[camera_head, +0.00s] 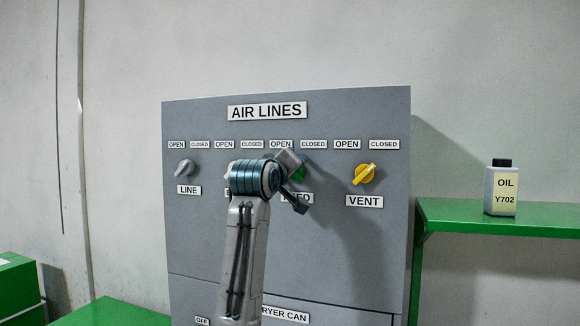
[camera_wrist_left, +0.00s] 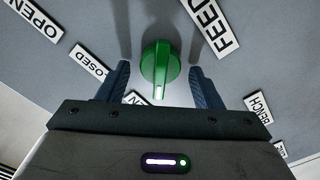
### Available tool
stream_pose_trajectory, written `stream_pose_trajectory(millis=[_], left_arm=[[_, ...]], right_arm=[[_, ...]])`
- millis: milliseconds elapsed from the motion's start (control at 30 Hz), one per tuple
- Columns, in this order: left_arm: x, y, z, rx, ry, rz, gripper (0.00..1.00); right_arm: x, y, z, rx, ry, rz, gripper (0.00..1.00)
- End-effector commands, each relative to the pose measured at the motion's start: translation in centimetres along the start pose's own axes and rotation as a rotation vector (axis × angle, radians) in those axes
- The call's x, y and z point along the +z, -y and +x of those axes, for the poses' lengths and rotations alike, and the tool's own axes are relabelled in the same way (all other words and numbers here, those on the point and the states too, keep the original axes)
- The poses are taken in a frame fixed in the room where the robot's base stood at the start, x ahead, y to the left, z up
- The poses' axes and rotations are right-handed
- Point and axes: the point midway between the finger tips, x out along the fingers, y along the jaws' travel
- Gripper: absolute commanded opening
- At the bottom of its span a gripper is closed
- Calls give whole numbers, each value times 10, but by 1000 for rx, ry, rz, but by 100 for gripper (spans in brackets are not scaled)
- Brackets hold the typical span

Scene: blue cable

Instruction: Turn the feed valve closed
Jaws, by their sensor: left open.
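The feed valve is a green knob. In the head view the feed valve (camera_head: 298,174) is mostly hidden behind my left gripper (camera_head: 295,180). In the left wrist view the green knob (camera_wrist_left: 161,60) sits between the two open fingers of my left gripper (camera_wrist_left: 159,82), with a gap on each side. Its white mark points down in that view, near a partly hidden label ending in N (camera_wrist_left: 137,98). The CLOSED label (camera_wrist_left: 90,60) lies to the left and the FEED label (camera_wrist_left: 213,25) to the upper right. My right gripper is not in view.
The grey AIR LINES panel (camera_head: 210,245) also carries a grey LINE knob (camera_head: 185,168) and a yellow VENT knob (camera_head: 364,175). My arm covers the area between LINE and FEED. An oil bottle (camera_head: 502,187) stands on a green shelf (camera_head: 455,217) at the right.

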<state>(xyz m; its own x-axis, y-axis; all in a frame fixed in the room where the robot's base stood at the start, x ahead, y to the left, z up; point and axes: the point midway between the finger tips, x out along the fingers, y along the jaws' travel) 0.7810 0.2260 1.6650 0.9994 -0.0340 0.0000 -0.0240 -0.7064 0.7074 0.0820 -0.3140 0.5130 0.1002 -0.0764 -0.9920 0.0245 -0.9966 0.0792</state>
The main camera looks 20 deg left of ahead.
Motion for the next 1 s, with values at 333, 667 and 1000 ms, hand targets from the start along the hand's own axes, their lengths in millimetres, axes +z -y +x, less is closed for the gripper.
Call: stream_pose_trajectory(millis=[333,667,1000], left_arm=[[0,0,0,0,0,0,28],[1,0,0,0,0,19,15],[2,0,0,0,0,201,15]], right_arm=[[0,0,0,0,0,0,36],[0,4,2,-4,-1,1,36],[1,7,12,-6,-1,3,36]])
